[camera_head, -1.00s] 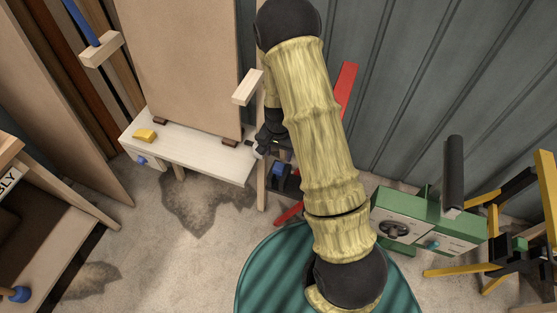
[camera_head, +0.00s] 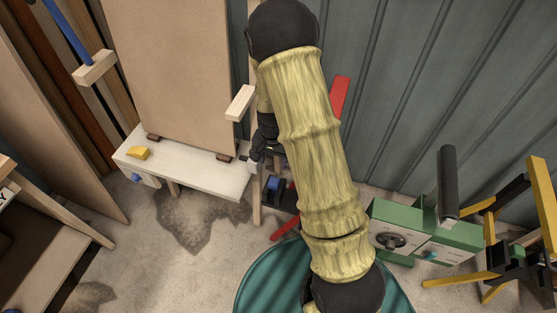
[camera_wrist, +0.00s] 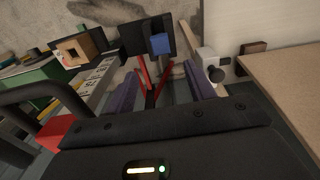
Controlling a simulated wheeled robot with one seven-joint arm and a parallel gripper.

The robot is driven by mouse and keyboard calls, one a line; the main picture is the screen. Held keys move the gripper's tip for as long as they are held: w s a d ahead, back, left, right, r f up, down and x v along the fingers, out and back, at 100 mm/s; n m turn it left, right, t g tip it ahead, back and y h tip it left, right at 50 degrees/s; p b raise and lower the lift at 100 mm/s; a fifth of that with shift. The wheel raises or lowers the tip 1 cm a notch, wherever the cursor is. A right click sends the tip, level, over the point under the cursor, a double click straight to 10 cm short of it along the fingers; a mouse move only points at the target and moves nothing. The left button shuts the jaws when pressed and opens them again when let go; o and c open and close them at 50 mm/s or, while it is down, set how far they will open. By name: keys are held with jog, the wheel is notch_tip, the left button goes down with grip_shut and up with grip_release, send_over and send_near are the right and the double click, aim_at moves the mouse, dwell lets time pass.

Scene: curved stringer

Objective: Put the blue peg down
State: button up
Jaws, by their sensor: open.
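A blue block (camera_head: 273,183), probably the blue peg, sits on a dark stand (camera_head: 284,198) beside the white bench. In the wrist view the blue block (camera_wrist: 160,43) rests on the dark plate (camera_wrist: 133,38), ahead of my fingers. My gripper (camera_wrist: 162,74) shows there with its two purple fingers spread apart and nothing between them. The block lies beyond the fingertips, apart from them. In the head view my gripper (camera_head: 258,160) is just above and left of the block, partly hidden by my arm.
A white bench (camera_head: 200,172) with a yellow block (camera_head: 138,153) stands left of the stand. A wooden post (camera_head: 257,205) rises between them. A red bar (camera_head: 340,98) is behind my arm. A green machine (camera_head: 425,228) stands right. Open floor lies in front of the bench.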

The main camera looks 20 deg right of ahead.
jog(key=s+r+n+t, duration=0.2)
jog(key=s+r+n, duration=0.5)
jog(key=s+r, duration=0.7)
notch_tip(320, 180, up, 3)
jog(key=shift+r+t, duration=0.1)
jog(key=shift+t, duration=0.2)
jog(key=w+p+v, duration=0.1)
jog(key=p+v, duration=0.6)
jog(key=p, duration=0.1)
jog(key=shift+w+r, duration=0.3)
jog(key=shift+r, duration=0.25)
